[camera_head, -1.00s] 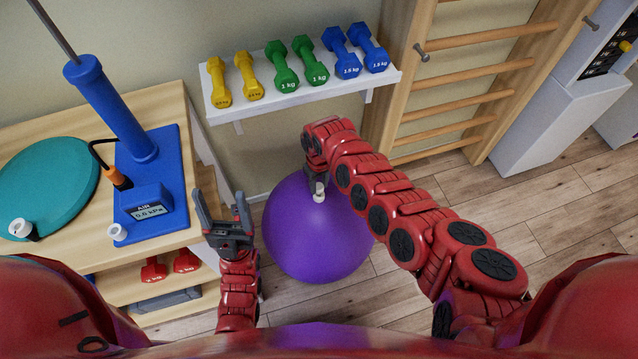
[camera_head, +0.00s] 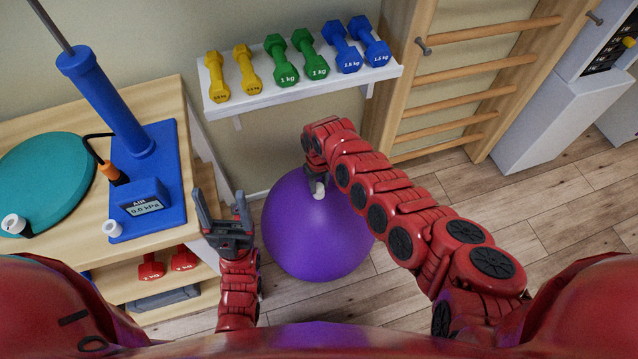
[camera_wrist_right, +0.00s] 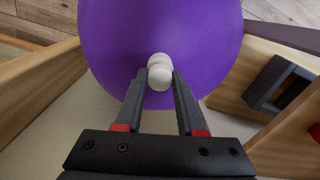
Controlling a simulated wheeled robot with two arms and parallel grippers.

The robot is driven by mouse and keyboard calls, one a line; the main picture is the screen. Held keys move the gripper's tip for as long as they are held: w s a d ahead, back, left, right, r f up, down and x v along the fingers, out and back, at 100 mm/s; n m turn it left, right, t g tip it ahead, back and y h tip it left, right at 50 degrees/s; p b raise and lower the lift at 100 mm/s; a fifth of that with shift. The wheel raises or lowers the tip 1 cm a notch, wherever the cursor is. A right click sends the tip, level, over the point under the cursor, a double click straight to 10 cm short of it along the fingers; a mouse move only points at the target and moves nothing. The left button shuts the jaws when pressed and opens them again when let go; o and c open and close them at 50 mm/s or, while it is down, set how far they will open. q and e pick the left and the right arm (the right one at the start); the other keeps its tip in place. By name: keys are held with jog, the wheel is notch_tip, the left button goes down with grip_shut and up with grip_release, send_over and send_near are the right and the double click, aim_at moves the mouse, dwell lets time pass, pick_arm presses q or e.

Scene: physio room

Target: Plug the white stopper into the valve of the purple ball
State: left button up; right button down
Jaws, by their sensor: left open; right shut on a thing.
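The purple ball (camera_head: 312,238) rests on the floor between the table and the wall bars. My right gripper (camera_wrist_right: 160,78) is above it, shut on the white stopper (camera_wrist_right: 160,76). In the wrist view, another white rounded part (camera_wrist_right: 159,60) shows just beyond the stopper against the ball; I cannot tell whether it is the valve or part of the stopper. In the head view the white piece (camera_head: 318,191) shows at the fingertips, at the ball's upper side. Whether it sits in the valve cannot be told. My left gripper (camera_head: 221,207) is open and empty, left of the ball.
The wooden table (camera_head: 70,262) at left carries a blue pump (camera_head: 108,105), a blue gauge box (camera_head: 145,200), a teal disc (camera_head: 45,180) and small white pieces. A shelf (camera_head: 300,91) with coloured dumbbells is behind the ball. Wall bars (camera_head: 470,65) stand right; the floor at right is clear.

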jog(key=shift+f, duration=0.4)
dwell(0.4)
jog(key=shift+c, duration=2.2)
grip_release()
jog(key=shift+o, duration=0.2)
jog(key=shift+r, duration=0.15)
notch_tip(320, 180, up, 7)
jog(key=p, duration=0.6)
jog(key=shift+p, duration=0.4)
